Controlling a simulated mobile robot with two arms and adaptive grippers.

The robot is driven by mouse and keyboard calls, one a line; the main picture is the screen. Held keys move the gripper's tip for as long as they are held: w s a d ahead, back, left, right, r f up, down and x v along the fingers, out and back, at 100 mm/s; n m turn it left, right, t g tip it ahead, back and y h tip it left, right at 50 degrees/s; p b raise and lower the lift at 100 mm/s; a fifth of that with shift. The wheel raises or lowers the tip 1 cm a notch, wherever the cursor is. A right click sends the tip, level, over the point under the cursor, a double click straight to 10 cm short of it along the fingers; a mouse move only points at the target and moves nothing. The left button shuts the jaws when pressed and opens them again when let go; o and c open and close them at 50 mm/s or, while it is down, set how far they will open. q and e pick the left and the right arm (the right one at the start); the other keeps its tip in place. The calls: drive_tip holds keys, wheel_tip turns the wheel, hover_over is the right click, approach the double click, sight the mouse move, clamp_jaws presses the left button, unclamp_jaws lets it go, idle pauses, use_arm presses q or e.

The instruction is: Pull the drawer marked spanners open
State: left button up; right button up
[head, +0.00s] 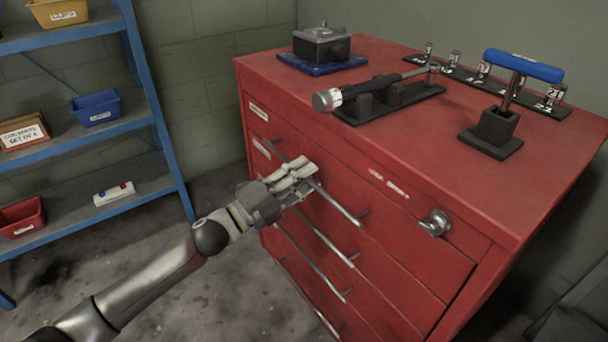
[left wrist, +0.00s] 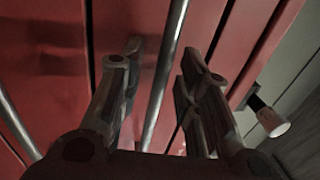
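The red drawer cabinet (head: 395,240) has several drawers with long metal bar handles, and all look shut. Pale labels (head: 259,112) sit on the drawer fronts, too small to read, so I cannot tell which drawer is marked spanners. My left gripper (head: 303,178) is at the uppermost bar handle (head: 343,206). In the left wrist view my left gripper (left wrist: 160,75) has its fingers apart. A bar handle (left wrist: 168,60) runs between them, with a gap on each side. My right gripper is not in view.
On the cabinet top are a grey device on a blue base (head: 321,48), a long tool in a black cradle (head: 385,93), and a blue-handled tool (head: 523,65) in a stand. A metal latch (head: 435,222) is on the front right. A blue shelf (head: 150,118) stands left; floor between is clear.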

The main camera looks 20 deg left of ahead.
use_arm(q)
drive_tip(key=shift+w+d, duration=0.2)
drive_tip(key=shift+c, duration=0.4)
clamp_jaws()
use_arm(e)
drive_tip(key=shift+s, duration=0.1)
